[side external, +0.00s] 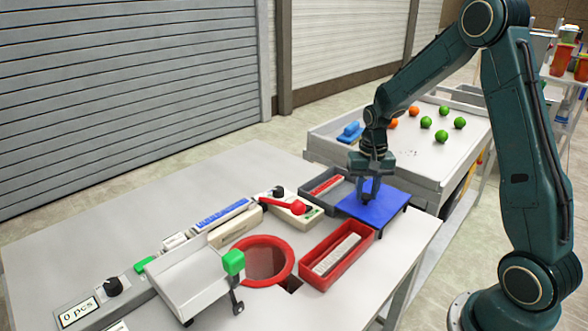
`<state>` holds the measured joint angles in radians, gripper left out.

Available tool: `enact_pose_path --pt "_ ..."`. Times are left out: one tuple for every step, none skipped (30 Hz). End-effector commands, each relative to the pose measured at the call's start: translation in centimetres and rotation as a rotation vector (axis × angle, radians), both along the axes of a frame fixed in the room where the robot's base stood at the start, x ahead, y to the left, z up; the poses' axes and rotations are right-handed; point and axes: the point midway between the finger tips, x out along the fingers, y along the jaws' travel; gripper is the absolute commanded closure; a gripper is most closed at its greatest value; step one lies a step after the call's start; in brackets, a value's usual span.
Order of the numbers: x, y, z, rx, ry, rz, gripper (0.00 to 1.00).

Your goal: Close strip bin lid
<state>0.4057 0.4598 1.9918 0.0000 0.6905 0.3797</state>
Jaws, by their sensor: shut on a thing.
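A flat blue lid (385,208) lies roughly level at the right end of a dark grey bin (311,199) on the table. The bin's left part is uncovered and shows red strips (325,185) inside. My gripper (368,193) points down at the lid's left part and is shut on a small blue piece on top of it, likely its handle. My fingers partly hide this piece. I cannot tell how far the bin extends under the lid.
A red bin (310,254) with white strips stands in front of the lid. A red ring around a hole (240,244), a white tray (187,285) and a red-handled device (291,208) are to the left. A cart with green and orange balls (441,136) stands behind.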

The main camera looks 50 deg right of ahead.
Motion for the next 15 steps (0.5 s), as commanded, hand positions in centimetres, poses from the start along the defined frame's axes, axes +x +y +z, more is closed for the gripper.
enact_pose_path --pt "0.2 0.0 0.0 -0.001 -0.001 0.000 1.00" --pt "0.4 0.0 0.0 -0.001 -0.001 0.000 1.00" --pt "0.6 0.0 0.0 0.000 0.000 0.001 1.00" --pt "0.9 0.0 0.0 0.000 0.000 0.001 1.00" --pt "1.2 0.0 0.0 -0.001 -0.001 0.001 1.00" --pt "1.6 0.0 0.0 -0.001 -0.002 0.002 1.00" --pt "2.0 -0.1 0.0 -0.001 -0.002 0.002 1.00" --pt "2.4 -0.1 0.0 -0.001 -0.002 0.002 1.00" --pt "2.9 -0.1 0.0 -0.001 -0.001 0.002 1.00" --pt "3.3 -0.1 0.0 -0.001 -0.002 0.001 1.00" --pt "3.7 -0.1 0.0 -0.001 -0.002 0.001 1.00" --pt "4.2 -0.1 0.0 -0.001 -0.002 0.001 1.00" --pt "4.6 -0.1 0.0 -0.001 -0.001 0.001 1.00" --pt "5.0 -0.1 0.1 -0.001 -0.003 0.001 1.00" --pt "5.5 -0.1 0.0 -0.001 -0.003 0.001 1.00"
